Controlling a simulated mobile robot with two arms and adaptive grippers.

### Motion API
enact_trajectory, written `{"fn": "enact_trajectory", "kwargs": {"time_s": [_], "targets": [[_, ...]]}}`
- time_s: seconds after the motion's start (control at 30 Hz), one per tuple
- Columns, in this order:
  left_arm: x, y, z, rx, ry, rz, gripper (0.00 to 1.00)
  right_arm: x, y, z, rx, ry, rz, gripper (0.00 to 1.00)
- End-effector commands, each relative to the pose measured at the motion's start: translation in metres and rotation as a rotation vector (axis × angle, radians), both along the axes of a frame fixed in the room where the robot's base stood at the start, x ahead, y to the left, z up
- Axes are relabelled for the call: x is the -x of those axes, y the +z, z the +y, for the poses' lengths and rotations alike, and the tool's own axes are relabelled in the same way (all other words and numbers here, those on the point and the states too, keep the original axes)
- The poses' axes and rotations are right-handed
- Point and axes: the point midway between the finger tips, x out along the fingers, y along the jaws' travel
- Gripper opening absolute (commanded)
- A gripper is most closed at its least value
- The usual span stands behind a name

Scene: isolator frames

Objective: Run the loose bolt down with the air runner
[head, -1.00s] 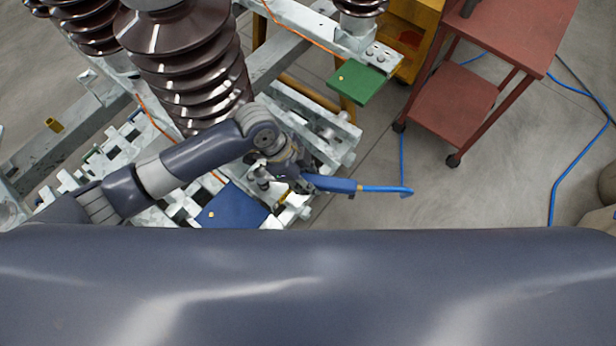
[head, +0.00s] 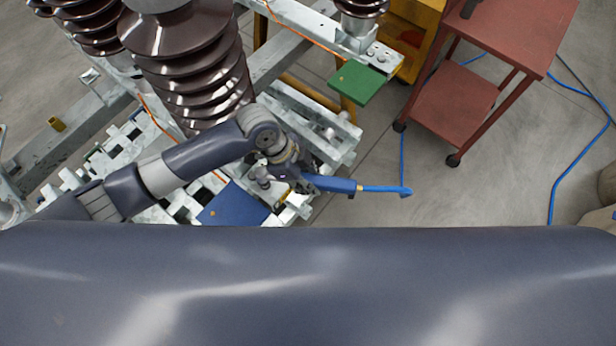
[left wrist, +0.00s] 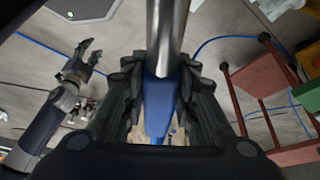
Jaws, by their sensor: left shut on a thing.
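The air runner has a blue handle (head: 333,184) that points right in the head view, with a blue hose on its end. In the left wrist view its blue body (left wrist: 160,105) sits between the fingers and its silver barrel (left wrist: 167,35) runs to the top edge. My left gripper (head: 284,170) is shut on it, above the steel frame's near end. My right gripper (left wrist: 84,58) shows only in the left wrist view, at the left, with its fingers apart and empty. I cannot make out the loose bolt; the arm and tool cover part of the frame.
The pale steel frame (head: 262,72) carries ribbed brown insulators (head: 195,70). A blue plate (head: 233,206) and a green plate (head: 357,82) are at its edges. A red cart (head: 453,100) stands at the right, by a yellow cabinet (head: 412,30). Floor between is clear except for the hose.

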Motion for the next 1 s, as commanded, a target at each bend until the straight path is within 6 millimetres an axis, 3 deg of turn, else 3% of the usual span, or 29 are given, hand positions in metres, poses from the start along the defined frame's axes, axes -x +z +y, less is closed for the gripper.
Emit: {"fn": "enact_trajectory", "kwargs": {"time_s": [1.0], "targets": [[-0.001,-0.014,-0.001,0.003,0.0,-0.002,0.0,-0.001,-0.009,-0.005,0.006,-0.001,-0.002,0.4]]}}
